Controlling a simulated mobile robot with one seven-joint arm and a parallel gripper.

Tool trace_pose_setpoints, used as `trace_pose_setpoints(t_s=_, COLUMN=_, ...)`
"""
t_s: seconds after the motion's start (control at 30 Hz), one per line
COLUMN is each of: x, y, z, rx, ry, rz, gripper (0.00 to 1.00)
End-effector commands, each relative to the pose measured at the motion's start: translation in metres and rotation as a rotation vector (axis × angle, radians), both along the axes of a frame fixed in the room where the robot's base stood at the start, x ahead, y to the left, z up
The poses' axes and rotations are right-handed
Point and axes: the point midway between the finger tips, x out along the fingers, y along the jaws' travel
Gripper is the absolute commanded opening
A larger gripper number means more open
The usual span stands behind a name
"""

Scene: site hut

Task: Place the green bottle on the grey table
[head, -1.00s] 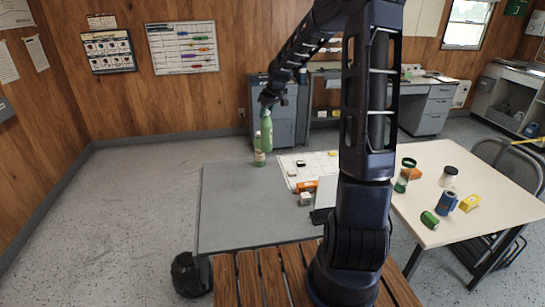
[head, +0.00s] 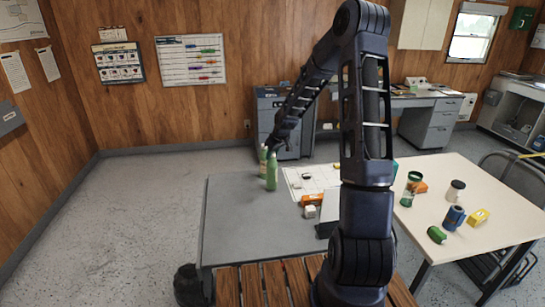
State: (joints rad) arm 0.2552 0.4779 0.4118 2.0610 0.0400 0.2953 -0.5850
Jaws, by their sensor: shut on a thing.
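The green bottle (head: 271,173) is upright, low over the far part of the grey table (head: 235,215). I cannot tell whether its base touches the surface. My gripper (head: 270,148) is shut on it near the top; the fingers are small and partly hidden. I cannot tell whether the two touch.
A white sheet (head: 310,180) with small items and an orange box (head: 312,199) lie right of the bottles. The cream table (head: 480,185) at right holds a blue can (head: 453,217), a green can (head: 436,234) and other items. The grey table's left part is clear.

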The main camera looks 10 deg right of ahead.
Motion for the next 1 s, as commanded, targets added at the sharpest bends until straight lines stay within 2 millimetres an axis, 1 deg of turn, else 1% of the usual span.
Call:
trace_pose_setpoints(t_s=0.03, x=-0.0005, y=0.0006, z=-0.0069, rx=0.001, ry=0.002, rz=0.002, gripper=0.01)
trace_pose_setpoints(t_s=0.1, x=-0.0002, y=0.0009, z=-0.0118, rx=0.000, ry=0.000, rz=0.001, gripper=0.01)
trace_pose_setpoints(t_s=0.43, x=0.0000, y=0.0005, z=-0.0140, rx=0.000, ry=0.000, rz=0.001, gripper=0.01)
trace_pose_setpoints(t_s=0.47, x=0.0000, y=0.0005, z=-0.0144, rx=0.000, ry=0.000, rz=0.001, gripper=0.36)
trace_pose_setpoints(t_s=0.5, x=0.0000, y=0.0005, z=-0.0141, rx=0.000, ry=0.000, rz=0.001, gripper=0.44)
trace_pose_setpoints(t_s=0.57, x=0.0000, y=0.0006, z=-0.0139, rx=0.000, ry=-0.001, rz=0.001, gripper=0.55)
trace_pose_setpoints(t_s=0.87, x=0.0001, y=0.0005, z=-0.0129, rx=0.000, ry=-0.001, rz=0.001, gripper=0.56)
trace_pose_setpoints(t_s=1.0, x=-0.0015, y=-0.0018, z=-0.0047, rx=0.000, ry=-0.003, rz=-0.001, gripper=0.56)
